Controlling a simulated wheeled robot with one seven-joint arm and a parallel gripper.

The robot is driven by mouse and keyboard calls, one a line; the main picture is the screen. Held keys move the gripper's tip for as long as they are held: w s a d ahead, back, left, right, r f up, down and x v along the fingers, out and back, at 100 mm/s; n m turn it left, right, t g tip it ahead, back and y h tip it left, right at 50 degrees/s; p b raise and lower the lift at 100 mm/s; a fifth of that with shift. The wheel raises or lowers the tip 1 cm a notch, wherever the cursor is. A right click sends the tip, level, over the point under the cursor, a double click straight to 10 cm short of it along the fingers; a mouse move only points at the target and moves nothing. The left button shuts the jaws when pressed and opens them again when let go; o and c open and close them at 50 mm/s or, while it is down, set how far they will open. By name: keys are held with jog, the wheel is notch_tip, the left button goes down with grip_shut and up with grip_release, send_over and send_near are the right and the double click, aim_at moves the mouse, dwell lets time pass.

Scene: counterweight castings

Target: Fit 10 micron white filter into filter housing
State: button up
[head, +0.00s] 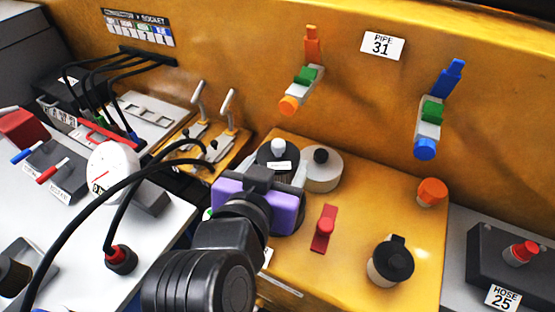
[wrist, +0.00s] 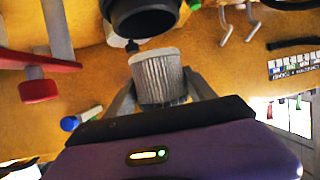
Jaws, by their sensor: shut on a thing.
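My gripper (wrist: 160,90) is shut on the white pleated filter (wrist: 158,76), with one finger on each side of it. A black round cup with a dark opening, which looks like the filter housing (wrist: 143,14), shows at the top edge of the wrist view. The filter is close to its rim; I cannot tell whether they touch. In the head view my purple gripper (head: 283,170) reaches over the yellow deck, and its body hides much of what lies in front of it. I cannot surely make out the filter there.
A grey canister (head: 323,170) with a black knob stands right beside the gripper. A red lever (head: 324,229), a black-lidded cup (head: 391,262) and an orange knob (head: 431,191) stand on the yellow deck (head: 365,205). A gauge (head: 112,172) and black hoses crowd the left.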

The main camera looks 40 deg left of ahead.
jog(key=shift+f+b, duration=0.65)
jog(key=shift+f, duration=0.65)
jog(key=shift+p, duration=0.65)
dwell(0.7)
jog(key=shift+f+b, duration=1.2)
jog(key=shift+f, duration=0.55)
jog(key=o, duration=1.6)
jog(key=v, duration=0.8)
jog(key=shift+f, duration=0.15)
